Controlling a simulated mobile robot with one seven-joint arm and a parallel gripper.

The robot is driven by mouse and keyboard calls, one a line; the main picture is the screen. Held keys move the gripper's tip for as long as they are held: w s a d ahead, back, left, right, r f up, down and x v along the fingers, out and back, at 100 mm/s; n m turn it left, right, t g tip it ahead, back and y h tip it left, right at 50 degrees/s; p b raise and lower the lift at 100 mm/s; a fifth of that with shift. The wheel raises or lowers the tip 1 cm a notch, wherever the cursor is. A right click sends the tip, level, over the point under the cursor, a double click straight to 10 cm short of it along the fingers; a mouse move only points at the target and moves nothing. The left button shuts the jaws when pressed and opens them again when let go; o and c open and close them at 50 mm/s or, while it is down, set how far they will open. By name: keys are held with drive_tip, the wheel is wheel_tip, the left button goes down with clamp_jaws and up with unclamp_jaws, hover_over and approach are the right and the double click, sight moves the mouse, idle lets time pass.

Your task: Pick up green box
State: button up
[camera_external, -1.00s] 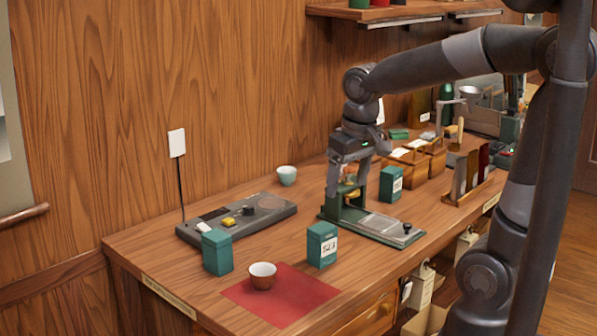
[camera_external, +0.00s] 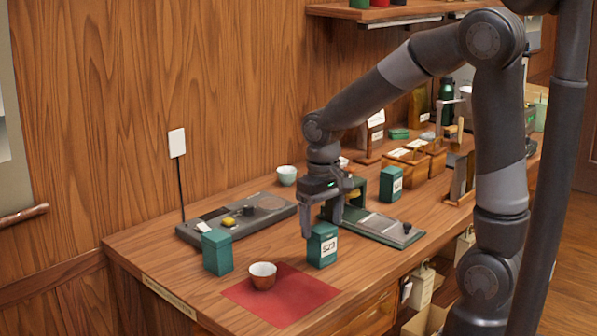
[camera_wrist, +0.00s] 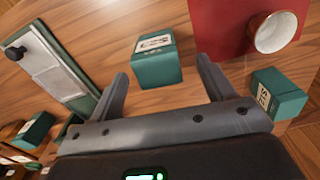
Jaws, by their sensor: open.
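A green box (camera_external: 322,247) with a white label stands upright on the table beside the red mat. My gripper (camera_external: 323,224) is open and empty just above and behind it. In the wrist view, this box (camera_wrist: 156,72) shows ahead of and between the open fingertips (camera_wrist: 163,69), with no finger visibly closed on it. A second green box (camera_external: 217,253) stands left of the mat; it also seems to show at right in the wrist view (camera_wrist: 279,94). A third green box (camera_external: 391,184) stands farther back, beyond the green-framed press.
A brown cup (camera_external: 263,276) sits on the red mat (camera_external: 300,302). The green-framed press (camera_external: 375,228) lies close to the gripper's right. A grey device (camera_external: 200,228) and a pale cup (camera_external: 287,175) are behind. Wooden bins (camera_external: 410,165) stand at the back right.

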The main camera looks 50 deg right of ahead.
sight(322, 227)
drive_tip(key=f, duration=0.4)
drive_tip(key=shift+w+d+f, duration=0.1)
drive_tip(key=shift+d+f, duration=0.1)
drive_tip(key=shift+c, duration=0.2)
drive_tip(key=c, duration=1)
